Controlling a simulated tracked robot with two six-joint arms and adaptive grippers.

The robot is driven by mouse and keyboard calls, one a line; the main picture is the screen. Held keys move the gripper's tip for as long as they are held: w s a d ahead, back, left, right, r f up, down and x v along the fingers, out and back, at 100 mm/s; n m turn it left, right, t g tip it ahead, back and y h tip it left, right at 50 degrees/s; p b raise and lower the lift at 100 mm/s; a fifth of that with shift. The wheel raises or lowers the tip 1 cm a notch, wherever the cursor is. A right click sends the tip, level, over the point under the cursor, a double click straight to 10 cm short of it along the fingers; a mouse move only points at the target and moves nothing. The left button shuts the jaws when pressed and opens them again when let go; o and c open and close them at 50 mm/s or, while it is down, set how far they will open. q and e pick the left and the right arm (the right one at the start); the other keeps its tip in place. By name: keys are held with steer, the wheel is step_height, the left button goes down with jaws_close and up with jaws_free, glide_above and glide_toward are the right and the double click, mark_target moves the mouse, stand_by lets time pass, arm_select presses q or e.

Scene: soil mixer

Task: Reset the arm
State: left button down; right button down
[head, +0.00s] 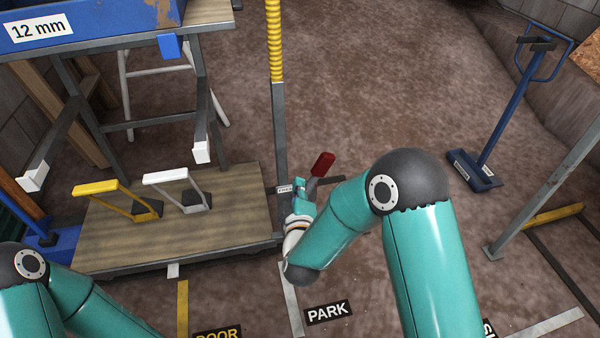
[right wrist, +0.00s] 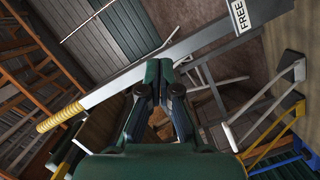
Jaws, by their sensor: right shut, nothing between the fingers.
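My right gripper (head: 303,200) is low in the middle of the head view, beside the grey post (head: 280,130) with a yellow sleeve on top. It is partly hidden by my own forearm. In the right wrist view its fingers (right wrist: 160,68) are shut and hold nothing. A red-handled lever (head: 322,163) stands close to the gripper; I cannot tell if they touch. In the right wrist view the grey post (right wrist: 110,90), with a "FREE" label (right wrist: 240,14), passes slantwise beyond the fingers. My left arm shows at the lower left, but its gripper is out of view.
A wooden platform (head: 240,215) at left carries a yellow-handled lever (head: 95,187) and a white-handled lever (head: 165,177). A blue "12 mm" bin (head: 110,18) is above. A "PARK" sign (head: 328,310) lies in front. A blue stand (head: 510,110) is at right; the floor behind is clear.

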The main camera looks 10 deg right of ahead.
steer(key=shift+s, duration=0.4)
steer(key=s+d+f+m+g, duration=0.1)
steer(key=s+d+f+g, duration=0.15)
steer(key=d+f, duration=0.35)
steer(key=s+d+f+m+g, duration=0.1)
steer(key=s+d+f+g, duration=0.15)
steer(key=f, duration=0.55)
steer(key=s+a+f+m+g+y, duration=0.2)
steer(key=s+a+f+m+g, duration=0.15)
steer(key=s, duration=0.45)
steer(key=s+a+f+m+g+y, duration=0.3)
steer(key=s+f+g, duration=0.1)
steer(key=s, duration=0.3)
steer(key=s+a+f+m+g+y, duration=0.2)
steer(key=s+a+f+m+g, duration=0.15)
steer(key=s, duration=0.45)
step_height(320, 180, up, 33)
steer(key=p, duration=3.3)
steer(key=shift+s+d, duration=0.15)
steer(key=shift+d, duration=0.3)
